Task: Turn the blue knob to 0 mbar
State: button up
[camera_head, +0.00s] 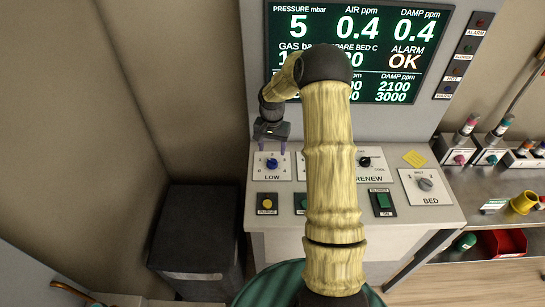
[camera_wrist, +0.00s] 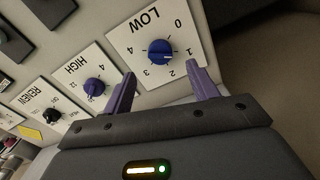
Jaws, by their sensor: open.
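The blue knob (camera_head: 272,163) sits on the white LOW plate (camera_head: 259,174) at the left of the sloped panel. In the wrist view, the blue knob (camera_wrist: 159,52) has the numbers 0 to 4 printed around it. I cannot read surely which number its pale mark points at. My gripper (camera_head: 271,147) is just above the knob in the head view. In the wrist view, my gripper (camera_wrist: 162,74) is open and empty, its two purple fingers apart, with the knob ahead between their tips. The fingers do not appear to touch it.
The screen (camera_head: 398,15) reads PRESSURE 5 mbar and ALARM OK. The HIGH knob (camera_wrist: 95,87) and RENEW knob (camera_wrist: 52,115) sit beside LOW. A yellow PURGE button (camera_head: 267,203) is below. The BED knob (camera_head: 425,184) is at the right. My arm hides the panel's middle.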

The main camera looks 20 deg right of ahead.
aim_at(272, 160)
notch_tip(272, 160, down, 7)
jog(key=shift+r+p, duration=0.1)
jog(key=shift+p, duration=0.8)
jog(key=shift+w, duration=0.1)
jog(key=c, duration=1)
